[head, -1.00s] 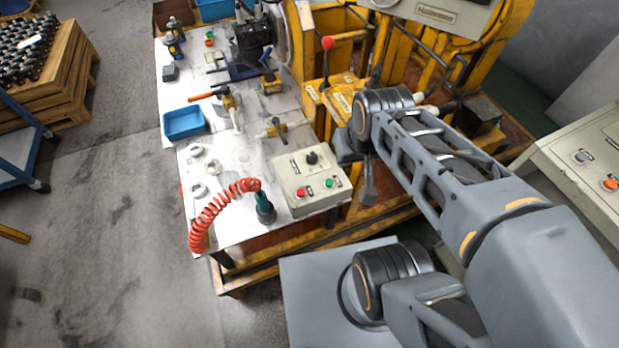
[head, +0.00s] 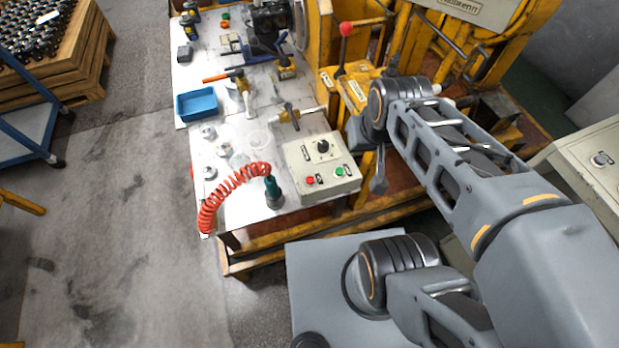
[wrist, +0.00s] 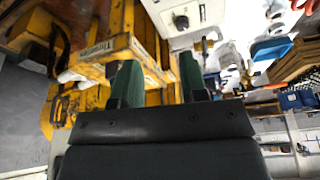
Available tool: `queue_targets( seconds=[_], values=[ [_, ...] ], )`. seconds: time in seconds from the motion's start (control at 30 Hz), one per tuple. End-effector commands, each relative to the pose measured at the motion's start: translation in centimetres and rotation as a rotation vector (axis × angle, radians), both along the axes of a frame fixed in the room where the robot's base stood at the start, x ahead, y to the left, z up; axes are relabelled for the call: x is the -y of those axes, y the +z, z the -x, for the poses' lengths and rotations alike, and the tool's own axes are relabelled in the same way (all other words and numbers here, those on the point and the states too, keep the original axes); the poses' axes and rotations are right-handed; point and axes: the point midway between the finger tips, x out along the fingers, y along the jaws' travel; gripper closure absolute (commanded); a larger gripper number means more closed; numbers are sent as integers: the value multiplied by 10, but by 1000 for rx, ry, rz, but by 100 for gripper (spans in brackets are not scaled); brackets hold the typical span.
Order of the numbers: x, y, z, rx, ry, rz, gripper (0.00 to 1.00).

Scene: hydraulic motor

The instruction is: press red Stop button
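The red Stop button (head: 310,180) sits on the front left of a pale grey control box (head: 301,153), which stands on the near right corner of the white workbench. A green button (head: 340,172) is to its right and a black knob (head: 323,146) is behind them.
A red coiled hose (head: 233,187) with a dark green nozzle lies left of the box. A yellow machine with a red-knobbed lever (head: 346,30) rises behind my gripper. Open floor lies left.

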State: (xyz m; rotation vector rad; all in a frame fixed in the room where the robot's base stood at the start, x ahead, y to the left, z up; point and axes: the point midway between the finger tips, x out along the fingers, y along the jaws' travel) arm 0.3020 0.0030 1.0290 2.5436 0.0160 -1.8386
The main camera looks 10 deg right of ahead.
Motion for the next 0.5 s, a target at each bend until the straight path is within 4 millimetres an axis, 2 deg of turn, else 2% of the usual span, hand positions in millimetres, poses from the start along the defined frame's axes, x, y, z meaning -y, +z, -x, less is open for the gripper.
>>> queue_targets(
  seconds=[0.07, 0.4, 0.5],
  values=[
    [0, 0, 0, 0, 0, 0, 68],
    [0, 0, 0, 0, 0, 0, 100],
    [0, 0, 0, 0, 0, 0, 100]
  ],
)
